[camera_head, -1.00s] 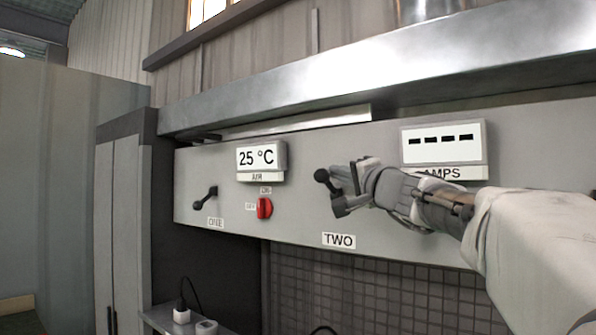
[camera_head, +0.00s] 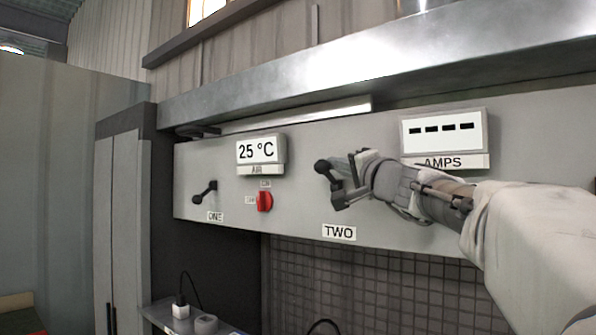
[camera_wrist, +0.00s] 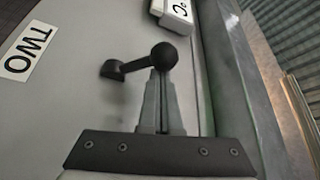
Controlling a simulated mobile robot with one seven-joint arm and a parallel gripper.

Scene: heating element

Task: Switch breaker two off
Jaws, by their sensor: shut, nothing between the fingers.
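Breaker two is a black lever with a round knob (camera_head: 322,166) on the grey panel, above the label TWO (camera_head: 339,232). In the wrist view its knob (camera_wrist: 164,56) stands at the end of a short arm, with the pivot (camera_wrist: 112,69) to the left. In the head view the knob points up and left, and my gripper hides the pivot. My gripper (camera_wrist: 160,76) is shut and empty, with its fingertips right at the knob. I cannot tell whether they touch it. In the head view my gripper (camera_head: 336,177) reaches in from the right.
Breaker one, a similar black lever (camera_head: 205,192), sits at the left with its knob down. A red rotary switch (camera_head: 265,201) lies between them. A metal ledge (camera_head: 400,65) runs above.

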